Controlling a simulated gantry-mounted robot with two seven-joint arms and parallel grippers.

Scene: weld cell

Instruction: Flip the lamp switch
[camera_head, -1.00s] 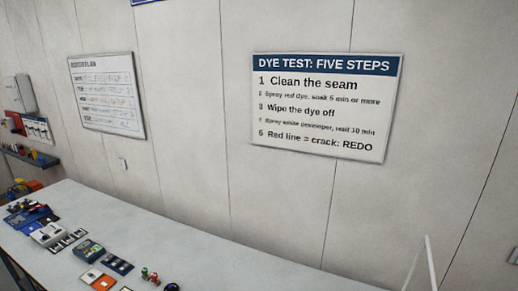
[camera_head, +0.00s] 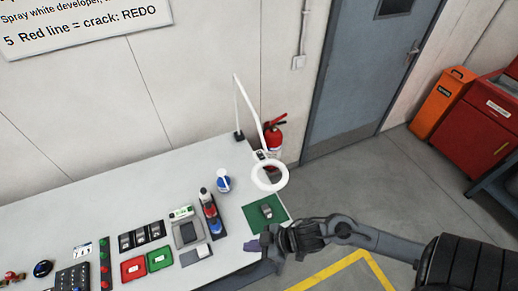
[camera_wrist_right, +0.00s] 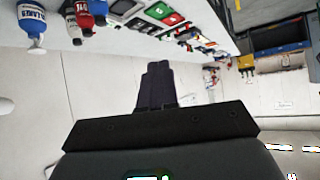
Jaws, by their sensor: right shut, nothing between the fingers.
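The white ring lamp (camera_head: 284,175) hangs over the right end of the table on a thin jointed white arm, which is fixed at the table's back edge. A small dark part (camera_head: 261,155) sits at the top of the ring. It may be the switch, but it is too small to tell its position. My right gripper (camera_head: 252,246) is at the table's front right corner, below and in front of the lamp in the picture, apart from it. Its fingers (camera_wrist_right: 157,85) are shut and empty in the right wrist view. The lamp is not seen there. My left gripper is out of view.
A green mat (camera_head: 250,221) with a small grey object lies near my right gripper. Bottles, a blue one (camera_head: 223,182) among them, and red and green trays stand on the white table (camera_head: 130,205). A fire extinguisher (camera_head: 273,132) stands behind the lamp. Floor is open to the right.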

